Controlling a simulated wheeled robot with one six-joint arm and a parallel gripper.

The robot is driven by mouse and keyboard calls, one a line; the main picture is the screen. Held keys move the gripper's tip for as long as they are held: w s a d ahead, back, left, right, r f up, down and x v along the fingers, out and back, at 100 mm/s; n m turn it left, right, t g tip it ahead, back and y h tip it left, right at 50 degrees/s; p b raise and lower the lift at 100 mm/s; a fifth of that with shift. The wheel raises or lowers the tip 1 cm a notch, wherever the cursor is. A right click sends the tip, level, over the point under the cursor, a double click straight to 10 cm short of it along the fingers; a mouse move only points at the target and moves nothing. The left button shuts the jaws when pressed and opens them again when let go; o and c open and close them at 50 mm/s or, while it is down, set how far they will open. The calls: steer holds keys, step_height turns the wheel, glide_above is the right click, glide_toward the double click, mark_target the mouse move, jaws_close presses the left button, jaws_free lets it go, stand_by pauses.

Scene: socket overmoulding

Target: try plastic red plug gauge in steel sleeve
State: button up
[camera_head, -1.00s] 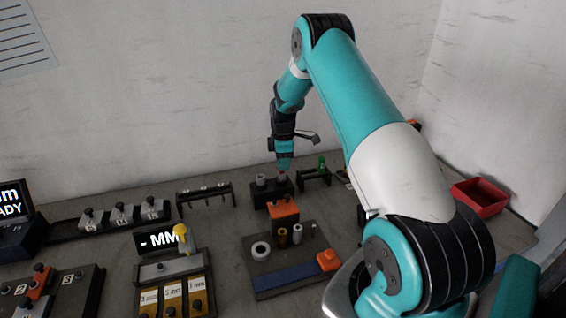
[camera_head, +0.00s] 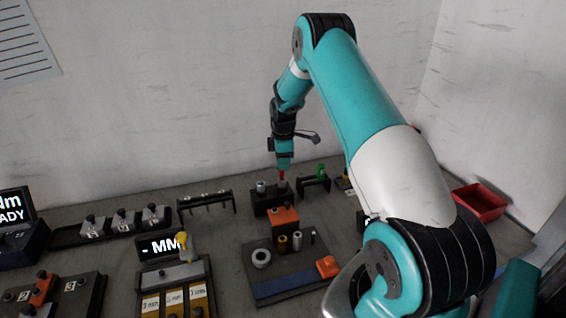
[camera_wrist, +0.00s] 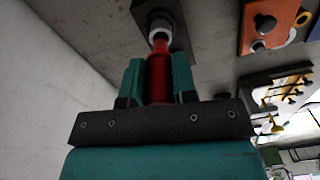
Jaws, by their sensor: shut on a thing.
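My gripper (camera_head: 283,166) points down over a black block (camera_head: 263,208) at the back of the bench. The block carries grey steel sleeves; the left one (camera_head: 261,187) shows clearly. In the wrist view, my gripper's teal fingers (camera_wrist: 157,72) are shut on the red plug gauge (camera_wrist: 158,78). The gauge's narrower end is at the mouth of a steel sleeve (camera_wrist: 160,20) on the block. I cannot tell how deep it reaches. In the head view, the gauge (camera_head: 282,181) shows as a short red piece under my gripper.
A black rack with a green-topped piece (camera_head: 321,171) stands just right of the block. A red bin (camera_head: 480,202) is at the right.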

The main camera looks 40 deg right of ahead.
steer(key=shift+r+p, duration=1.5)
steer(key=shift+r, duration=1)
steer(key=shift+f, duration=0.1)
